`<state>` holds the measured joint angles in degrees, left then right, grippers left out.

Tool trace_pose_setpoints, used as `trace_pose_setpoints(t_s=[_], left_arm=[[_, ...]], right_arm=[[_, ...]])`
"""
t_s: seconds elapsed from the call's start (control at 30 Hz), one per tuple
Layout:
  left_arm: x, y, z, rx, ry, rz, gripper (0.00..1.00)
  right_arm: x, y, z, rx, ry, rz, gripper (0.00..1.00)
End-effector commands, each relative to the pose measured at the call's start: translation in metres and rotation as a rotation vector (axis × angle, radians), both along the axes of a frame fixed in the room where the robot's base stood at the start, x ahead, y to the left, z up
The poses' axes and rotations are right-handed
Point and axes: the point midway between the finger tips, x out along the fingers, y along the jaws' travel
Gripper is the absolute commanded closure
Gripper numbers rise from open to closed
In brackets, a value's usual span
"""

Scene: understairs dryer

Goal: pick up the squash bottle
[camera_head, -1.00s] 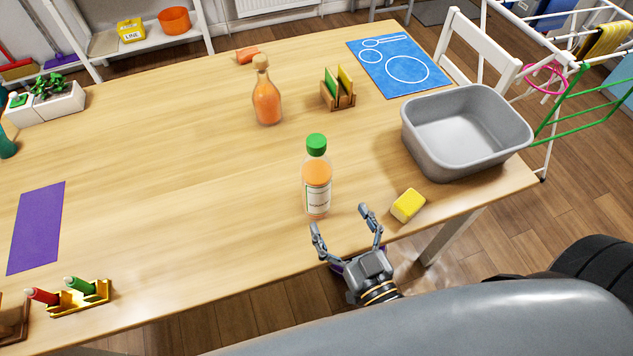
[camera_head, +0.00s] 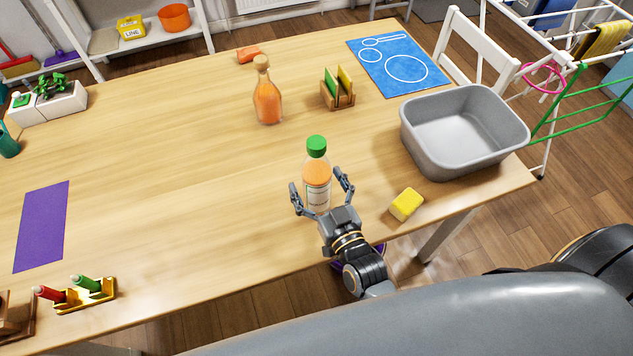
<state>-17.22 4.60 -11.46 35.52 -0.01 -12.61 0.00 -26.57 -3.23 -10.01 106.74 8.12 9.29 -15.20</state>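A clear bottle with a green cap, orange contents and a pale label (camera_head: 317,178) stands upright near the table's front edge; I take it for the squash bottle. My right gripper (camera_head: 319,183) is open, with one finger on each side of its lower body. A gap shows between the left finger and the bottle; the right finger is very close, and I cannot tell whether it touches. The palm is in front of the bottle's base and hides part of it. A second, cork-topped bottle of orange liquid (camera_head: 267,101) stands farther back. My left gripper is not in view.
A yellow sponge (camera_head: 406,204) lies right of the gripper. A grey basin (camera_head: 466,168) stands at the table's right end. A wooden holder (camera_head: 338,101) stands behind the bottle. The table left of the bottle is clear up to a purple mat (camera_head: 42,226).

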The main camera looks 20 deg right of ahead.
Motion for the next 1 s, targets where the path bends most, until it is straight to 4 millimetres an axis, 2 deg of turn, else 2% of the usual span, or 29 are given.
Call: trace_pose_setpoints(t_s=[0.03,0.07,0.47,0.77,0.87,1.0], left_arm=[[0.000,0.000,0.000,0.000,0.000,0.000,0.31],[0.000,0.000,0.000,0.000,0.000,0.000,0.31],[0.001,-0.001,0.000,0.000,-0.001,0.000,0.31],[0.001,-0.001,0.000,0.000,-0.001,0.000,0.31],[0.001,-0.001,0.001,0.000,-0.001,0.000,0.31],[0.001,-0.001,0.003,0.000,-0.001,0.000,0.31]], right_arm=[[0.000,0.000,0.000,0.000,0.000,0.000,0.12],[0.000,0.000,0.000,0.000,0.000,0.000,0.17],[0.000,0.000,0.000,0.000,0.000,0.000,0.98],[0.000,0.000,0.005,0.001,-0.007,-0.001,0.98],[0.000,0.000,0.011,0.002,-0.007,-0.001,0.98],[0.000,0.000,0.030,0.002,-0.010,-0.002,0.98]])
